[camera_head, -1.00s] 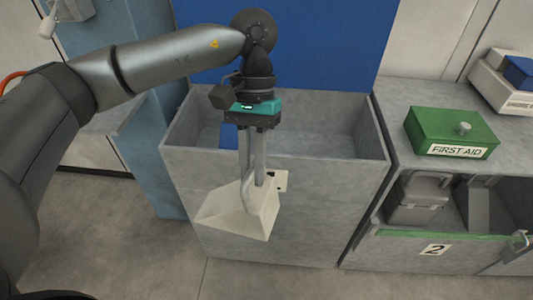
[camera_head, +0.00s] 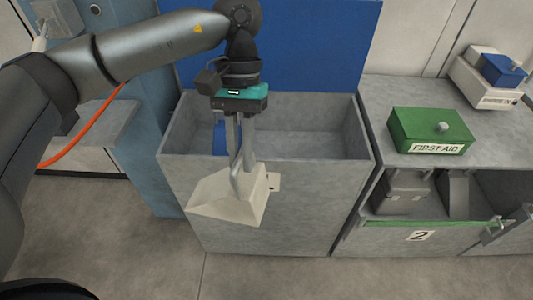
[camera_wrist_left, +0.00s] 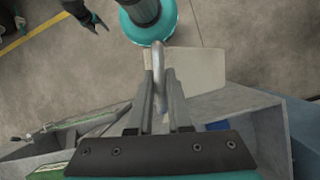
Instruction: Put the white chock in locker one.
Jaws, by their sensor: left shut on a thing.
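The white chock (camera_head: 228,198) is a cream wedge with a grey loop handle. My left gripper (camera_head: 237,172) is shut on the handle and holds the chock in front of the grey bin's front wall (camera_head: 310,200). The chock hangs below the bin's rim, outside it. It also shows in the left wrist view (camera_wrist_left: 200,68). The bin is open at the top, with a raised blue lid (camera_head: 300,45). A number plate (camera_head: 273,182) on its front is mostly hidden by the chock. My right gripper (camera_wrist_left: 90,22) appears small in the left wrist view; its jaws are unclear.
A blue thing (camera_head: 219,138) is inside the bin. To the right, locker two (camera_head: 420,237) has an open front with grey items inside. A green first aid box (camera_head: 430,130) and a white box (camera_head: 487,85) with a blue one stand on top. Floor in front is clear.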

